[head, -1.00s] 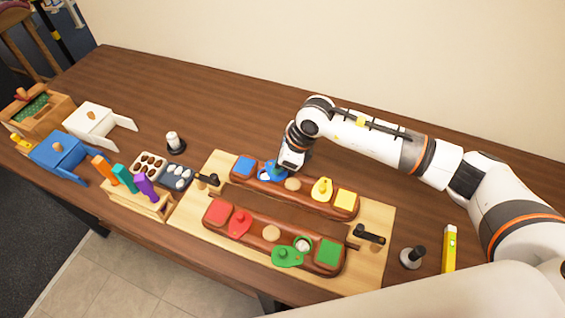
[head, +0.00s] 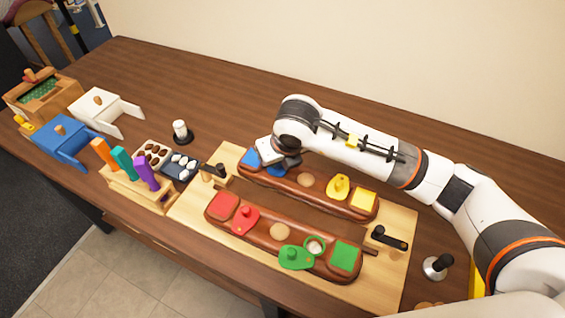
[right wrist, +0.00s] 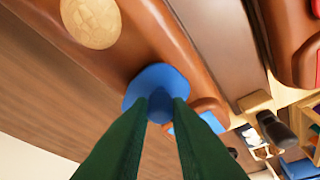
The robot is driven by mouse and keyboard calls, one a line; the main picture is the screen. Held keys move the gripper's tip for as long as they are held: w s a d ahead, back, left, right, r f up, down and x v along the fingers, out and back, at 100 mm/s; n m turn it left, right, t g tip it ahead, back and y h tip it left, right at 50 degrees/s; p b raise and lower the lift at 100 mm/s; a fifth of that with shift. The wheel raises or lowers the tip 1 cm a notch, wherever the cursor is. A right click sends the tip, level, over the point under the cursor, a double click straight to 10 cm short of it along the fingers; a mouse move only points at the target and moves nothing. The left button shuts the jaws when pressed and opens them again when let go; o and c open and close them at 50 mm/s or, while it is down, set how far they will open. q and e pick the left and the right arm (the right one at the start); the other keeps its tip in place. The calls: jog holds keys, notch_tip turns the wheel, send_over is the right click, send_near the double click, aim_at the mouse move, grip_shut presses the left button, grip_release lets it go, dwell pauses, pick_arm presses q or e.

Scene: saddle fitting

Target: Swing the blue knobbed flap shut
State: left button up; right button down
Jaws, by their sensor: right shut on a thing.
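The blue knobbed flap (right wrist: 155,78) lies at the edge of the far reddish-brown bar (head: 320,190), near the blue square (head: 247,156). In the right wrist view, the two green fingers of my right gripper (right wrist: 166,104) are closed around its knob, which is mostly hidden between them. In the head view, my right gripper (head: 283,166) and wrist cover most of the flap. The opening by the flap is hidden in both current views, so I cannot tell how much of it is covered. My left gripper is out of view.
A yellow knobbed flap (head: 338,187) and a yellow square (head: 363,200) sit further along the bar. The near bar (head: 262,238) carries red and green flaps. Black-handled clamps (head: 388,239) stand at the board's ends. The table behind the board is clear.

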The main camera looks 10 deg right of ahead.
jog(key=shift+w+a+m+b, duration=0.1)
jog(key=shift+a+m+b, duration=0.1)
jog(key=shift+m+b, duration=0.25)
jog(key=shift+r+m+h, duration=0.1)
jog(key=shift+m+h, duration=0.15)
jog(key=shift+h, duration=0.05)
jog(key=c, duration=1.4)
grip_release()
jog(key=shift+o, duration=0.2)
jog(key=b+v, duration=0.2)
jog(key=v, duration=1)
